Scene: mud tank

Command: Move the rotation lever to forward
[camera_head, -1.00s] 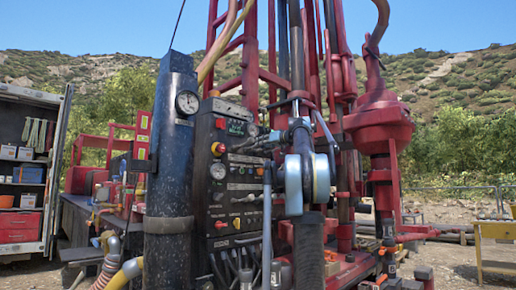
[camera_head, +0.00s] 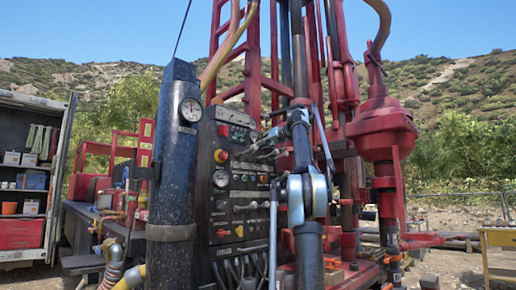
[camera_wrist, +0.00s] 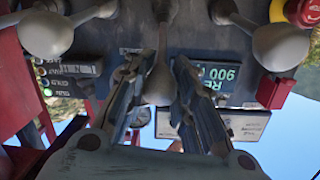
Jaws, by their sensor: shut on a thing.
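My gripper (camera_wrist: 161,66) is shut on a grey lever (camera_wrist: 157,86) in the wrist view, with one dark finger on each side of its knob. Whether this is the rotation lever cannot be read. The lever stands out from the dark control panel (camera_wrist: 140,25). In the head view my gripper (camera_head: 262,150) is at the upper right part of the panel (camera_head: 222,205), small and partly hidden among its levers. The lever's exact setting cannot be told.
Similar levers with round grey knobs stand left (camera_wrist: 46,34) and right (camera_wrist: 280,45) of the held one. A red emergency button (camera_wrist: 304,10) and a green display (camera_wrist: 218,77) are close by. A dark cylinder with a gauge (camera_head: 175,165) stands left of the panel.

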